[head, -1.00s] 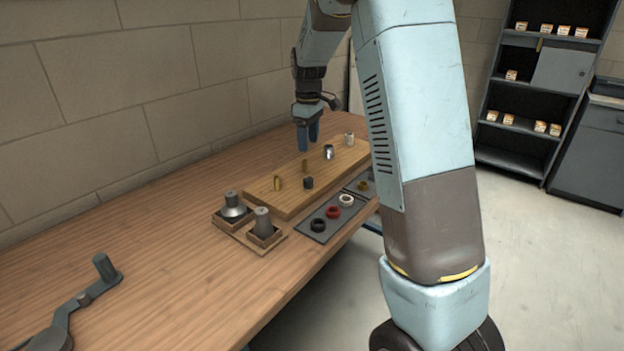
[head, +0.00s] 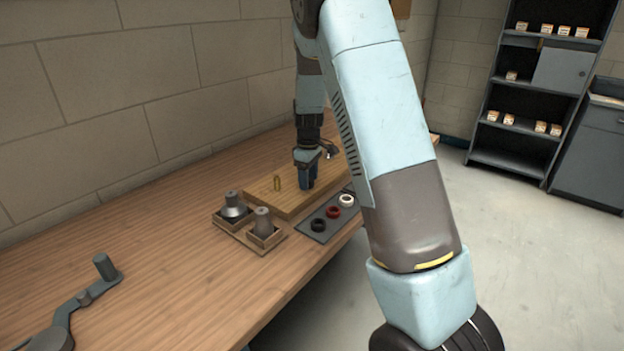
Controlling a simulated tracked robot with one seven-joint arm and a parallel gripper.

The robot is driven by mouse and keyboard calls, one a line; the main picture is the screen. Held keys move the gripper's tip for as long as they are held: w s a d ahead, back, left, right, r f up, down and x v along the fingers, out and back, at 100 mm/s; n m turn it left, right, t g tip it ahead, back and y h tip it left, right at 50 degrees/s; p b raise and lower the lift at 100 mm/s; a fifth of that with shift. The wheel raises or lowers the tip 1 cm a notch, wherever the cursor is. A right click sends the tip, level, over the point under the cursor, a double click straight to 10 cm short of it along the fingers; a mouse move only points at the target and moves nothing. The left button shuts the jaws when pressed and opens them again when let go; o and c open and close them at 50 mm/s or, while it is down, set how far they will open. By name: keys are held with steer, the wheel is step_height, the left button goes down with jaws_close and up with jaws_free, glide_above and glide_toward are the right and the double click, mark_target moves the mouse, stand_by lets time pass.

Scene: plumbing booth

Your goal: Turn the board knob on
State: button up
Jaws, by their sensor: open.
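The wooden board (head: 258,195) lies on the workbench, with a small upright brass fitting (head: 277,183) near its left end. My gripper (head: 307,186) points down over the near right part of the board, with its blue fingers low, close to the board surface. It is open. The short dark knob-like piece on the board is hidden behind or between the fingers. I cannot tell whether the fingers touch it. The other fittings farther right on the board are mostly hidden by my gripper and arm.
A dark mat (head: 318,225) with black, red and white rings lies in front of the board. A wooden holder (head: 236,233) with two grey cone-shaped pieces stands left of it. The bench between is clear.

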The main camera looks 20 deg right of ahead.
steer(key=shift+f, duration=0.45)
